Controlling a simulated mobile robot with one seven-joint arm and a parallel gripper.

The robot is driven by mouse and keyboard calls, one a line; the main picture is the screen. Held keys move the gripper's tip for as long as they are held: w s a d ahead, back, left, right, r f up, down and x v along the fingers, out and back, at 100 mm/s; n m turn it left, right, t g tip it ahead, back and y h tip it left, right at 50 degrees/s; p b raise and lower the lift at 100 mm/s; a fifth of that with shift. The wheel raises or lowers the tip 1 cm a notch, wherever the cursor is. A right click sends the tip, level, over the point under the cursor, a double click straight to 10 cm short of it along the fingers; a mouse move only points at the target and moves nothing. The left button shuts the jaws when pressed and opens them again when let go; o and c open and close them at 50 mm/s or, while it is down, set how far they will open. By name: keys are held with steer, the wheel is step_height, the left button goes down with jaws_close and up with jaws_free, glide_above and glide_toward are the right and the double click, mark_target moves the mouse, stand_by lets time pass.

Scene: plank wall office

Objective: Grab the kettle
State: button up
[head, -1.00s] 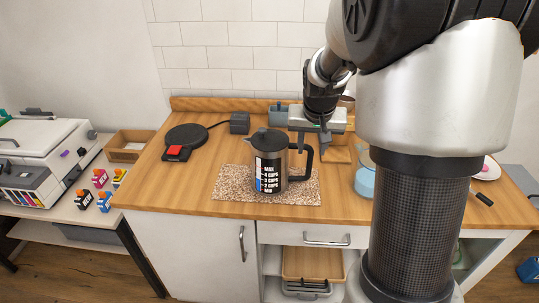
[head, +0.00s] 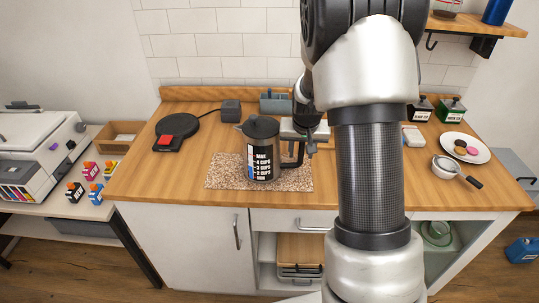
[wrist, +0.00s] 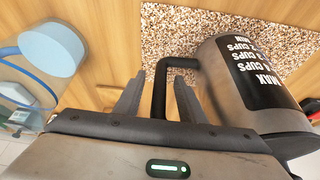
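The kettle (head: 262,150) is a dark grey jug with a black lid, a side handle and a black label with cup marks. It stands upright on a speckled mat (head: 215,178) on the wooden counter. In the wrist view the kettle (wrist: 232,80) lies to the right, with its black handle (wrist: 160,95) between my fingers. My gripper (wrist: 157,95) is open, one finger on each side of the handle, with gaps visible. In the head view my gripper (head: 308,148) is at the kettle's right, at handle height, partly hidden by my arm.
A black round base (head: 185,128) with a red switch sits at the left back. A small grey box (head: 231,110) and a grey caddy (head: 274,103) stand behind. A blue-topped clear container (wrist: 50,50) is near my gripper. A plate (head: 478,155) is at the right.

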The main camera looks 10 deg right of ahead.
jaws_close()
stand_by(1.0)
steer(key=shift+w+r, duration=0.1)
steer(key=shift+r, duration=0.1)
stand_by(0.3)
